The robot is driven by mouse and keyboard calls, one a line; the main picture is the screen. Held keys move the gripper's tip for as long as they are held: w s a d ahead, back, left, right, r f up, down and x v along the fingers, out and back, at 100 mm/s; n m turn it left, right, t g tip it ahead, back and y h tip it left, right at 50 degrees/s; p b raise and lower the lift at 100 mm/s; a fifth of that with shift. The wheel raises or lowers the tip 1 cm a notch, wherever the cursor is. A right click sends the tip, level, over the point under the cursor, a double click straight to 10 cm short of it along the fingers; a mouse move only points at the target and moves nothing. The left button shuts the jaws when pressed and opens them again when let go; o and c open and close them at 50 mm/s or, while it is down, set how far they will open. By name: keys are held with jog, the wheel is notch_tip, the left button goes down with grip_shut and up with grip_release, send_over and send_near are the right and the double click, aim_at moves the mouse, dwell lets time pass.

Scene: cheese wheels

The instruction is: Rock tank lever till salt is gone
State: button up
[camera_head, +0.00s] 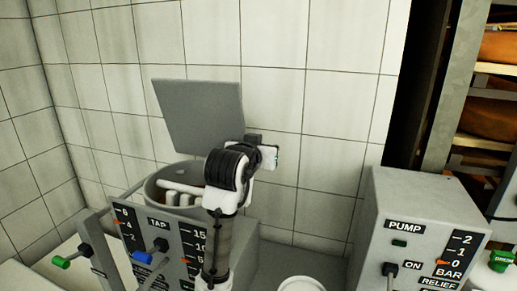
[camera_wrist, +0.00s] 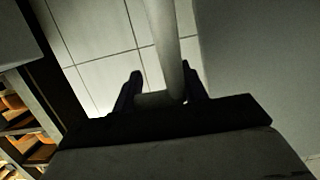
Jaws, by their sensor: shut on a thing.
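The tank (camera_head: 155,188) is a grey round vessel at lower centre left in the head view, with white bars inside its mouth. A grey square panel (camera_head: 195,112) stands above and behind it. My arm crosses the tank's right side. In the wrist view, my gripper (camera_wrist: 162,92) has dark fingers on either side of a pale rod with a short crosspiece, which I take to be the lever (camera_wrist: 163,38). It is shut on this rod. In the head view my arm hides the lever and the fingertips. I cannot make out any salt.
A grey panel marked TAP (camera_head: 160,225) with scales stands before the tank. A green-knobbed lever (camera_head: 60,262) is at left. A grey PUMP box (camera_head: 415,205) stands at right. A white round vessel (camera_head: 300,283) is at the bottom. Shelves with orange cheese wheels (camera_head: 490,122) are far right.

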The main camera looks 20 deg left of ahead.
jog(key=shift+w+d+f, duration=0.3)
jog(key=shift+w+f, duration=0.15)
jog(key=shift+f, duration=0.3)
jog(key=o, duration=1.3)
jog(key=shift+w, duration=0.1)
jog(key=b+v, duration=0.1)
jog(key=v, duration=0.6)
jog(key=b+v, duration=0.2)
jog(key=v, duration=0.5)
jog(key=shift+r, duration=0.25)
